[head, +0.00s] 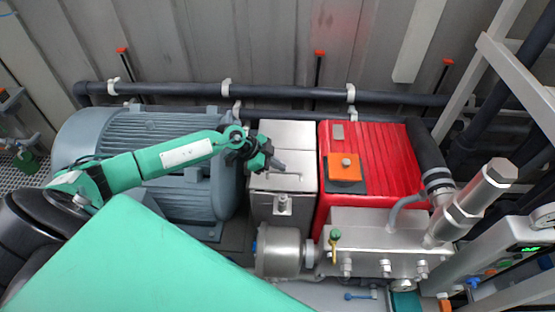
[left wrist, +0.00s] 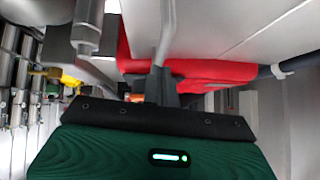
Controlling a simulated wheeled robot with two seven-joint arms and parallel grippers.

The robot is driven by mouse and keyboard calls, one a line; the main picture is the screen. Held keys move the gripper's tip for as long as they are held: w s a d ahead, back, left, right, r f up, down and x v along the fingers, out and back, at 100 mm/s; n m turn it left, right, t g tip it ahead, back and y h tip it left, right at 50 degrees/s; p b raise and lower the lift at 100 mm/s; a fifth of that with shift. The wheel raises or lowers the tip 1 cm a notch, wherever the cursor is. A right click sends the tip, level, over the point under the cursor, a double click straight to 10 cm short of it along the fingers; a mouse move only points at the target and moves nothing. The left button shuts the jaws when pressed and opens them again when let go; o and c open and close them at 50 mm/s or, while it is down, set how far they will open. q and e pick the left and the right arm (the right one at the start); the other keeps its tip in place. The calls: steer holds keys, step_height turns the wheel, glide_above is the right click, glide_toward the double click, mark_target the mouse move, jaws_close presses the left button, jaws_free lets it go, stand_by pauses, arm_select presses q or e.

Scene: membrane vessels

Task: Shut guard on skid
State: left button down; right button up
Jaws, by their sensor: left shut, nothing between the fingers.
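The guard (head: 290,133) is a bare-metal box cover on the skid, between the grey ribbed motor (head: 150,140) and the red pump housing (head: 390,150). A seam crosses it, and a small latch-like fitting (head: 283,203) sits on its near part. I cannot tell for sure how far its lid stands open. My left gripper (head: 279,166) is over the middle of the guard, its fingers shut and empty, pointing right. Whether they touch the metal is unclear. In the left wrist view the shut fingers (left wrist: 163,80) point toward red surfaces. My right gripper is not in view.
A metal manifold (head: 375,245) with fittings and a slanted cylinder (head: 475,200) stand at the near right. A dark pipe (head: 290,92) runs along the back wall. An orange-topped box (head: 345,168) sits on the red housing.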

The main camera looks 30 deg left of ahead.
arm_select(q)
steer(key=shift+s+d+f+p, duration=0.2)
steer(key=shift+s+f+p, duration=0.15)
steer(key=shift+f+p, duration=0.35)
steer(key=shift+s+f, duration=0.15)
steer(key=shift+s+d+f, duration=0.1)
steer(key=shift+f, duration=0.05)
